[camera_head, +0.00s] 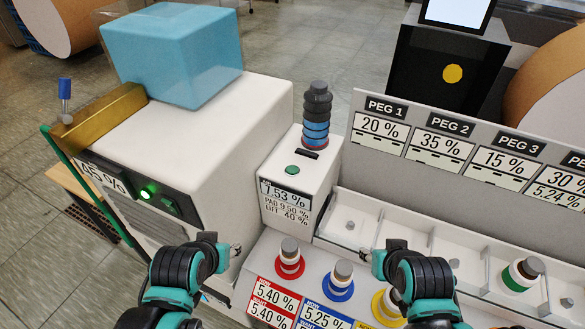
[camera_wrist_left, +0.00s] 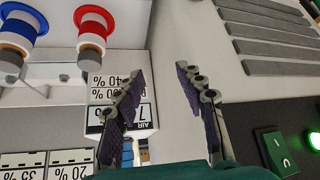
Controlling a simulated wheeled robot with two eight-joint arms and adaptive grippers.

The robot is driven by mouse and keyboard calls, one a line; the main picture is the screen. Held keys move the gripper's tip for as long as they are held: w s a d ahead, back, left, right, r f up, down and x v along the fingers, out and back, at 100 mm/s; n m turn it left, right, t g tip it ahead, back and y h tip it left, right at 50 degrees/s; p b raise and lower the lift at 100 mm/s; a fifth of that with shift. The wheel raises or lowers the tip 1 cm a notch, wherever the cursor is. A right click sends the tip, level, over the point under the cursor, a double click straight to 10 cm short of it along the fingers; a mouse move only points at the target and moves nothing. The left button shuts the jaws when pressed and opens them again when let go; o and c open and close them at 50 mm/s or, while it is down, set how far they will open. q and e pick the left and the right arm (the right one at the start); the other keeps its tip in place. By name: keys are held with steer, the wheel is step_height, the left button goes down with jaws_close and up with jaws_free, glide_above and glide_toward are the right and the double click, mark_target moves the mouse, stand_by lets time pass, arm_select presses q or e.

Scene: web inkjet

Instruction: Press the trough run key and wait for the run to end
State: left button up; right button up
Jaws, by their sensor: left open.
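The big white machine (camera_head: 205,128) at left has a dark panel with a lit green lamp (camera_head: 146,192) and a green key (camera_head: 170,207) beside it. The key (camera_wrist_left: 279,152) and the glowing lamp (camera_wrist_left: 314,139) also show at the lower right of the left wrist view. A small white unit (camera_head: 287,224) carries a round green button (camera_head: 292,170) and a 7.53 % display. No label names a trough run key. My left gripper (camera_head: 222,244) is open and empty in front of the machine, apart from key and button; its fingers (camera_wrist_left: 160,72) show apart. My right gripper (camera_head: 380,251) is over the tray front; its opening is unclear.
Ringed spools, red (camera_head: 290,267), blue (camera_head: 338,290) and yellow, stand on the front ledge. A row of white bins (camera_head: 350,212) lies below the peg labels, with a green-ringed spool (camera_head: 520,276) at right. A dark stack (camera_head: 316,115) stands on the small unit.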

arm_select(q)
jaws_close()
stand_by(1.0)
